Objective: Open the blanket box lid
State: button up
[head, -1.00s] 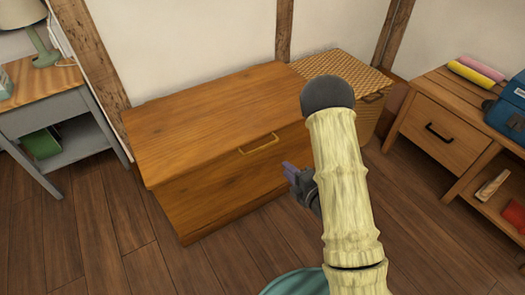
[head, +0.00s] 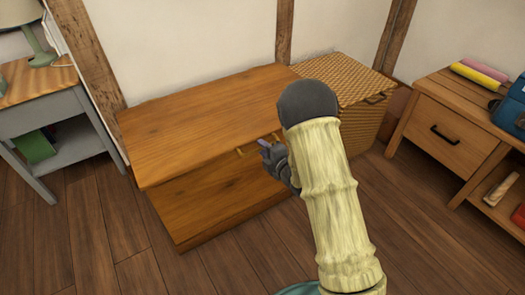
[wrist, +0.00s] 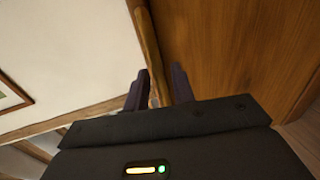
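The blanket box (head: 215,198) is a long orange-brown wooden chest against the wall. Its flat lid (head: 205,115) is closed. In the wrist view, the two dark fingers (wrist: 159,90) stand apart with a gap, one on each side of the lid's edge line. The box's wood (wrist: 235,50) fills the right side. I cannot tell whether the handle lies between the fingers.
A wicker hamper (head: 350,78) stands close to the box's right end. A wooden drawer unit (head: 445,140) is at the right, with a blue case (head: 510,110) on top. A grey side table (head: 50,95) with a lamp is at the left. The floor before the box is clear.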

jog(key=shift+w+a+f, duration=0.1)
jog(key=shift+w+a, duration=0.25)
jog(key=shift+w, duration=0.1)
jog(key=shift+c, duration=0.3)
grip_shut()
